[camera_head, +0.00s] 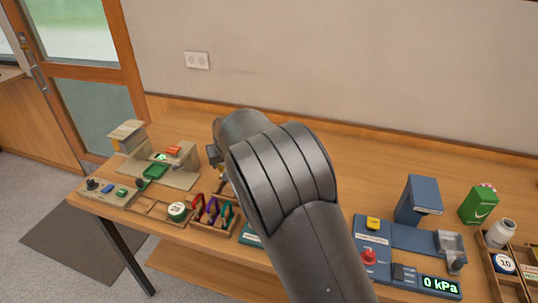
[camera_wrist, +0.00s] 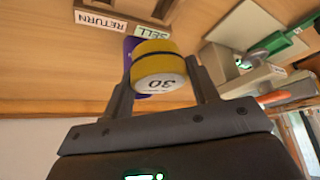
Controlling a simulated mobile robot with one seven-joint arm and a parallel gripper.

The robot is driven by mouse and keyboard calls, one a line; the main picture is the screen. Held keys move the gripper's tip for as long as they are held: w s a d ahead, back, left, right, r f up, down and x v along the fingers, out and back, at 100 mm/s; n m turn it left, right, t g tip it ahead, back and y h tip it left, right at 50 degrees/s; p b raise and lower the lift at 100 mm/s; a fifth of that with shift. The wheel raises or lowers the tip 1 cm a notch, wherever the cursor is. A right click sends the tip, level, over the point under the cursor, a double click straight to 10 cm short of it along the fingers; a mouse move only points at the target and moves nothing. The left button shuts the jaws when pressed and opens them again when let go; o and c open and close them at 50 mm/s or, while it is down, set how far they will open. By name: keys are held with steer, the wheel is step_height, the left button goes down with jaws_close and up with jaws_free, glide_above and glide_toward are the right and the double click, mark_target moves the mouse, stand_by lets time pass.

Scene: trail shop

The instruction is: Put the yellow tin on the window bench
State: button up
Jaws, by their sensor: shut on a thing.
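The yellow tin (camera_wrist: 155,62), with a dark band and a white end marked 30, is between the two fingers of my gripper (camera_wrist: 160,88) in the wrist view. My gripper is shut on it, above the wooden counter (camera_wrist: 60,75). In the head view my dark arm reaches over the counter (camera_head: 180,120) and hides most of the gripper and the tin.
A beige device (camera_head: 165,170) with a green display stands at the counter's left. A blue pressure device (camera_head: 415,240), a green box (camera_head: 478,204) and a white jar (camera_head: 501,233) stand right. The back strip is clear.

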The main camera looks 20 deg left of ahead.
mark_target(160, 208)
steer(key=s+a+n+g+y, duration=0.1)
steer(key=s+a+n, duration=0.2)
steer(key=s+a, duration=1.4)
steer(key=shift+d+f, duration=0.2)
steer(key=shift+f, duration=3.45)
steer(key=shift+f, duration=0.25)
steer(key=shift+s+f, duration=0.1)
steer(key=shift+f, duration=0.25)
steer(key=shift+d+f, duration=0.15)
steer(key=shift+f, duration=0.2)
steer(key=o, duration=0.9)
steer(key=shift+o, duration=1.1)
steer(key=shift+d, duration=0.1)
steer(key=a+v, duration=0.1)
steer(key=v, duration=1)
steer(key=shift+d+r, duration=0.2)
steer(key=shift+r, duration=0.4)
